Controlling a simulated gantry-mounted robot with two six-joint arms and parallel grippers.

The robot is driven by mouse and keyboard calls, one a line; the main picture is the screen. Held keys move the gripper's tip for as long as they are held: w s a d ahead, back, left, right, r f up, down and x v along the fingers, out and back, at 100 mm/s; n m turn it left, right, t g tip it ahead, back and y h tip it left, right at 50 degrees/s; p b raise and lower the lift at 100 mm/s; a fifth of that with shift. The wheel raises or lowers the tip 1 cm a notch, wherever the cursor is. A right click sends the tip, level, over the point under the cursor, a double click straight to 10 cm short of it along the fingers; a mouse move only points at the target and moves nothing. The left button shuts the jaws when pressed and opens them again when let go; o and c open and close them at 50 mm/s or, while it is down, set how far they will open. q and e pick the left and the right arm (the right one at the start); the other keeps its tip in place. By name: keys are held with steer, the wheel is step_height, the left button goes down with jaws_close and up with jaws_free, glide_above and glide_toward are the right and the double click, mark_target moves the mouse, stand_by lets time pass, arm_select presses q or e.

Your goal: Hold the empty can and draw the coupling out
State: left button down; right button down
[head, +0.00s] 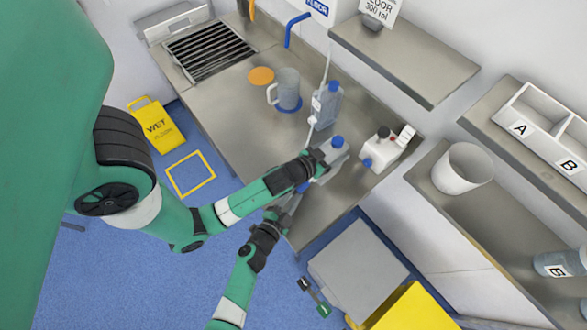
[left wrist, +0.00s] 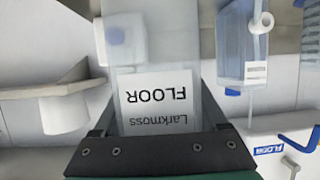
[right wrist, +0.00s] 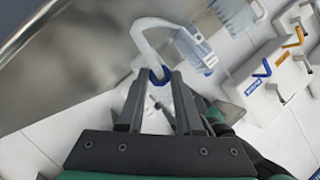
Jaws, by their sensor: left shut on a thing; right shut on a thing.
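The grey translucent can (head: 331,166) has a blue cap on top in the head view. My left gripper (head: 325,158) is shut on it. In the left wrist view the can (left wrist: 150,55) fills the middle, its "Larkmoss FLOOR" label upside down. My right gripper (head: 297,193) is shut in front of the counter, to the lower left of the left one. In the right wrist view its fingertips (right wrist: 159,80) close on the coupling (right wrist: 158,74), a blue collar on a curved white hose. The left arm partly hides the can; I cannot tell whether the coupling touches it.
A bluish bottle (head: 325,103) with a blue cap stands behind the can, beside the white hose (head: 326,68). A white jug (head: 383,153) stands to the right. The counter's left part (head: 230,115) is clear.

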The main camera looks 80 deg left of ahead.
steer(key=c, duration=0.5)
jaws_free()
steer(key=v, duration=1.2)
steer(key=shift+s, duration=0.1)
